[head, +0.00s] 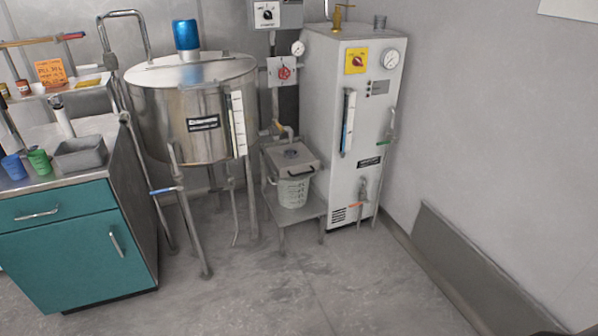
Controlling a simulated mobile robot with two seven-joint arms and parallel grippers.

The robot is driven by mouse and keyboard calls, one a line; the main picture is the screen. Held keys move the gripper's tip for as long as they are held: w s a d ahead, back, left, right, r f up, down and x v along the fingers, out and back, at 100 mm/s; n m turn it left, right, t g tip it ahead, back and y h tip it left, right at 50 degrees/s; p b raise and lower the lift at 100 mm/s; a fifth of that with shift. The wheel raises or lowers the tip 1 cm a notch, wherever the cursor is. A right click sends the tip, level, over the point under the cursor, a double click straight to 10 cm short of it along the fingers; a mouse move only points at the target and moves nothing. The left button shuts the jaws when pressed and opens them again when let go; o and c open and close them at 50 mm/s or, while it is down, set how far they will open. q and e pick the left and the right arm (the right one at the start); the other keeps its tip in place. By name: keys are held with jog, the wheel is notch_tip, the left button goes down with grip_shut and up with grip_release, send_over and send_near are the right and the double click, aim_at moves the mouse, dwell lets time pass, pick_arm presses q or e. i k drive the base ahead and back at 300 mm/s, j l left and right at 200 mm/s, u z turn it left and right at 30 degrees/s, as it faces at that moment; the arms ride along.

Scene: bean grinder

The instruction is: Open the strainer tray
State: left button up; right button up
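What looks like the strainer tray (282,154) is a flat grey metal piece with a dark handle at its front. It sits over a translucent bucket (293,192) with printed marks, on a low metal stand (310,209) between the steel vat and the white cabinet. A pipe with an orange-yellow part comes down just above the tray. I cannot tell from here whether the tray is open or shut. Neither of my grippers is in view.
A steel vat (180,125) on legs stands left of the stand. A tall white cabinet (365,125) with gauges stands right. A teal counter (75,240) is at the left. The floor (330,285) in front is clear. A grey panel (465,255) leans on the right wall.

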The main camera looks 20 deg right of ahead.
aim_at(294, 159)
jog(key=i+l+z, duration=0.2)
jog(key=i+l, duration=1.05)
jog(key=l, duration=0.2)
jog(key=i+l+z, duration=0.25)
jog(key=i+l, duration=1)
jog(key=i, duration=0.05)
